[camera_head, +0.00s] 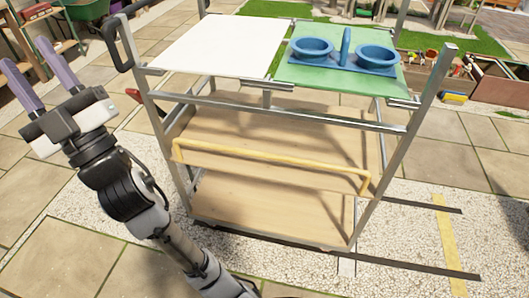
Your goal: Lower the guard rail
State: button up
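A yellow rail (270,160), which looks like the guard rail, runs across the front of the metal-framed cart (270,103). It sits at about the height of the middle wooden shelf, and its short bent ends point down near the cart's side posts. How it is hinged or latched cannot be made out. My gripper (28,54) is at the far left, with two purple fingers spread apart and nothing between them. It is raised to the left of the cart, well apart from the rail.
The cart's top holds a white panel (219,44) and a green panel (340,77) with a blue holder (345,62) with two round cups. A wooden lower shelf (265,208) looks empty. Planter boxes (500,90) stand at the right. Paving in front is clear.

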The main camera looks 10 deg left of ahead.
jog(key=w+a+f+m+t+h+p, duration=0.1)
jog(key=w+a+f+m+t+h, duration=0.15)
jog(key=w+f+h, duration=0.4)
jog(key=w+a+f+m+t+h+p, duration=0.1)
jog(key=w+f+m+t+h, duration=0.1)
jog(key=w+f+t+h, duration=0.35)
jog(key=g+h+p, duration=0.3)
jog(key=g+h, duration=0.2)
jog(key=h, duration=1.6)
send_near(266, 155)
jog(key=shift+m, duration=0.55)
jog(key=x, duration=0.3)
jog(key=p+x, duration=0.1)
jog(key=x, duration=0.6)
jog(key=shift+w+a+f+p, duration=0.15)
jog(key=shift+w+f+p, duration=0.1)
jog(key=shift+f+p, duration=0.1)
grip_shut()
